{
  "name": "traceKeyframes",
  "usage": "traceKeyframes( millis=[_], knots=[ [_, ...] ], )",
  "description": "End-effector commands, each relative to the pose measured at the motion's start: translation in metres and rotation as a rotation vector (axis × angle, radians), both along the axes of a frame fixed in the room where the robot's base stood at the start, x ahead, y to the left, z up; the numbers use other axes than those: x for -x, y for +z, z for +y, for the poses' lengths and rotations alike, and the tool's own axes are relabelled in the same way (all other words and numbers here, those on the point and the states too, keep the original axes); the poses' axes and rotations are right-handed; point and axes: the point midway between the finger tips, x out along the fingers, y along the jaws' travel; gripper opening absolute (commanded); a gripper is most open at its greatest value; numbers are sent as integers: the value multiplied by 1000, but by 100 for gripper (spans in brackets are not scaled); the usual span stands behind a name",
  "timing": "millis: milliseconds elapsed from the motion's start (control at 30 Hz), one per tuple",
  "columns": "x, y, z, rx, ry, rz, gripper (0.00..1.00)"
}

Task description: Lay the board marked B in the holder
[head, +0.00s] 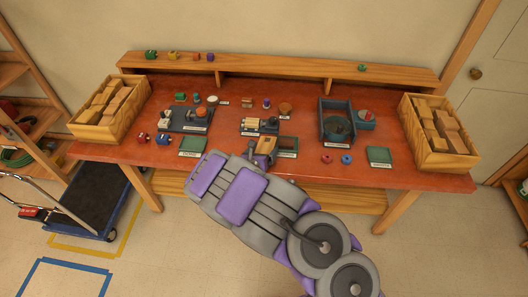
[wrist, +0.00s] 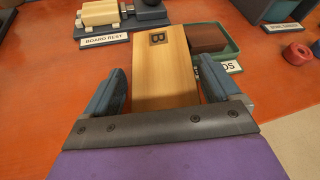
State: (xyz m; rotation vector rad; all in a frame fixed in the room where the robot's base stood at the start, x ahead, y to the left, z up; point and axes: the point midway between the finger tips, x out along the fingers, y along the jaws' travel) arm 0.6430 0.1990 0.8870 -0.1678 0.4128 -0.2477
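The board marked B (wrist: 165,70) is a pale wooden slab with a dark B near its far end. It lies lengthwise between the two fingers of my gripper (wrist: 163,75), which appears shut on it. The board also shows in the head view (head: 265,144). It covers the left part of a green tray (wrist: 229,50) and its label, of which "DS" shows. The holder is the dark base labelled BOARD REST (wrist: 118,32), beyond and left of the board. It carries a cream block and a grey round part. The board's near end is hidden by my gripper.
A brown block (wrist: 207,38) sits in the green tray. A red ring (wrist: 296,51) lies to the right. Other fixtures (head: 187,119) and a blue-grey bin (head: 337,126) stand on the red table, with wooden crates (head: 97,130) at both ends. A shelf (head: 280,66) runs along the back.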

Motion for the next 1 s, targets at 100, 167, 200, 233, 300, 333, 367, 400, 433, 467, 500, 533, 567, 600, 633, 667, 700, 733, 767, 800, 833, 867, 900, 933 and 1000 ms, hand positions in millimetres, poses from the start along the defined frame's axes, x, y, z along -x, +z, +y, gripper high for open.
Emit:
traceKeyframes(
  millis=[100, 167, 200, 233, 300, 333, 367, 400, 433, 467, 500, 533, 567, 600, 633, 667, 700, 733, 767, 800, 833, 867, 900, 933, 1000],
  knots=[
    [0, 0, 0, 0, 0, 0, 78],
    [0, 0, 0, 0, 0, 0, 72],
    [0, 0, 0, 0, 0, 0, 68],
    [0, 0, 0, 0, 0, 0, 66],
    [0, 0, 0, 0, 0, 0, 59],
    [0, 0, 0, 0, 0, 0, 56],
    [0, 0, 0, 0, 0, 0, 53],
    [0, 0, 0, 0, 0, 0, 49],
    [0, 0, 0, 1, 0, 0, 46],
    [0, 0, 0, 0, 0, 0, 45],
    [0, 0, 0, 0, 0, 0, 40],
    [0, 0, 0, 0, 0, 0, 40],
    [0, 0, 0, 1, 0, 0, 40],
    [0, 0, 0, 1, 0, 0, 40],
    [0, 0, 0, 1, 0, 0, 40],
    [0, 0, 0, 1, 0, 0, 40],
    [0, 1, 0, 1, 1, -1, 40],
    [0, 2, 0, 1, 1, -1, 40],
    [0, 3, 1, 0, 0, -1, 40],
    [0, 5, 1, 1, 1, -2, 40],
    [0, 7, 1, 1, 1, -2, 40],
    [0, 9, 0, 1, 1, -3, 40],
    [0, 13, 0, 2, 1, -4, 40],
    [-1, 17, 0, 1, 1, -4, 40],
    [-1, 28, 1, 1, 1, -5, 40]
  ],
)
